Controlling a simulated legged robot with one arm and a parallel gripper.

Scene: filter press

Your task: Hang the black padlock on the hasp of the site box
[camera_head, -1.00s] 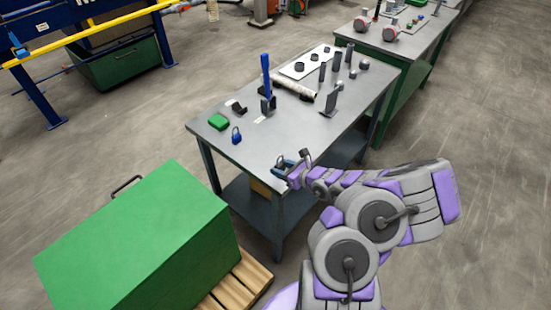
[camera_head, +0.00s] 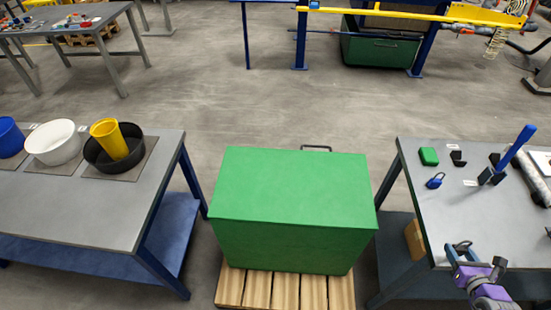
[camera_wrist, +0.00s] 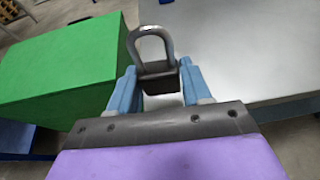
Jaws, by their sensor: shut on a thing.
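The black padlock (camera_wrist: 160,76) is between the blue fingers of my gripper (camera_wrist: 160,90) in the wrist view. Its grey shackle points up and away from the gripper, and its lower body is hidden. In the head view my gripper (camera_head: 462,252) is at the near left edge of the right table, with the dark padlock (camera_head: 463,245) at its tip. The green site box (camera_head: 293,187) stands left of the gripper, closed, with a dark handle bar (camera_head: 316,148) at its far side. The box also shows at the left of the wrist view (camera_wrist: 65,65). I cannot make out a hasp.
The box stands on a wooden pallet (camera_head: 285,290). The right table (camera_head: 430,215) holds a blue padlock (camera_head: 435,181), a green block (camera_head: 429,156) and a blue-handled tool (camera_head: 515,148). A left table (camera_head: 90,220) holds several tubs. Floor shows between box and tables.

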